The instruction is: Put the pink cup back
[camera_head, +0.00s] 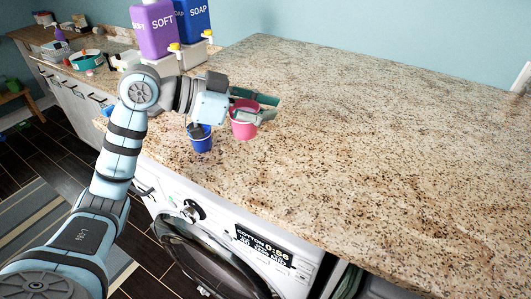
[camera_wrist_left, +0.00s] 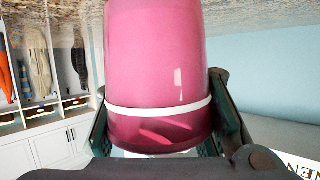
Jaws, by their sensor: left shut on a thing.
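The pink cup (camera_head: 244,124) is at the left part of the granite counter in the head view, between the fingers of my left gripper (camera_head: 258,108). The left gripper is shut on it. In the left wrist view the pink cup (camera_wrist_left: 158,60) fills the middle, with a white band, and a finger shows on each side of it. I cannot tell whether its base touches the counter. A blue cup (camera_head: 201,139) stands just left of the pink cup, partly hidden by my gripper. My right gripper is in neither view.
A purple SOFT bottle (camera_head: 153,30) and a blue SOAP bottle (camera_head: 194,20) stand behind my left arm. A washing machine (camera_head: 240,250) is under the counter's front edge. The granite counter (camera_head: 390,140) is clear to the right.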

